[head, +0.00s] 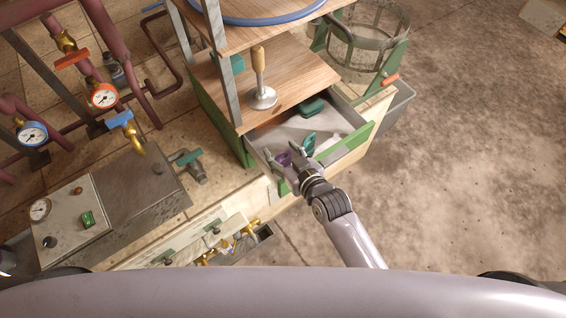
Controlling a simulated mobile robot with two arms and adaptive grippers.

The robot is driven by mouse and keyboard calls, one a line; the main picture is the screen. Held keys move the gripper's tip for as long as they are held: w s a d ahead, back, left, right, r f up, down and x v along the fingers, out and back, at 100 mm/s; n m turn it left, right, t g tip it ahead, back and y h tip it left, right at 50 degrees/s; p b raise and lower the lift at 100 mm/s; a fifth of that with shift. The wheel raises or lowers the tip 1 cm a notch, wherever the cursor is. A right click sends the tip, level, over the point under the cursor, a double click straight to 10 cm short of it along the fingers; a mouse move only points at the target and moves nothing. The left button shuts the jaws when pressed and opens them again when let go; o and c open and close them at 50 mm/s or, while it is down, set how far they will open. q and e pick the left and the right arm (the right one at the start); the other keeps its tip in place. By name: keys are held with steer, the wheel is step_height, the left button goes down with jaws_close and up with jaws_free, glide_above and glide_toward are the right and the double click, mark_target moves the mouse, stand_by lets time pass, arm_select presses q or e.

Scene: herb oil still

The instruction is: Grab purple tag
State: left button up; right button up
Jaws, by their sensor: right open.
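The purple tag (283,158) is in the open drawer (357,139), near the drawer's left front part, and is partly hidden by my right gripper. My right gripper (290,161) is open and reaches over the drawer's front, with its fingers at the purple tag. I cannot tell whether they touch it. My left gripper is not in view.
A teal item (309,143) and a white item (328,141) lie in the drawer, right of my gripper. A wooden-handled tool (262,97) stands on the wooden shelf above. A mesh basket (368,45) is at the back right. Open floor lies to the right.

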steer(key=shift+c, duration=0.4)
steer(key=c, duration=0.8)
